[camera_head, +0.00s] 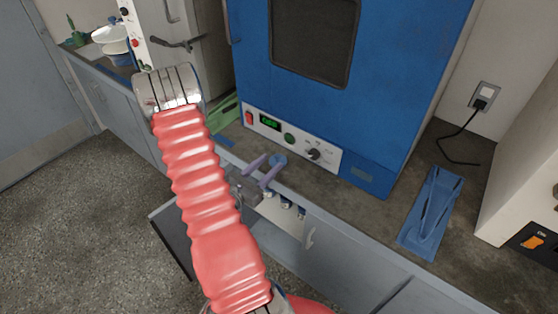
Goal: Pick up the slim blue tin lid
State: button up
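My gripper (270,162) is at the front edge of the worktop, in front of the blue oven. Its two purple fingers are spread apart. A flat blue strip (225,141) lies on the worktop left of the oven's control panel.
The blue oven (390,90) stands behind the gripper. An open cupboard (285,222) with small bluish-topped items is below it. A blue tray-like holder (432,210) lies on the worktop (385,215) at right. A white machine (528,180) stands far right.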

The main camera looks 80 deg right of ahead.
aim_at(276, 158)
jog(key=shift+s+d, duration=0.15)
jog(key=shift+d, duration=0.25)
jog(key=shift+x, duration=2.55)
jog(key=shift+f, duration=0.15)
grip_shut()
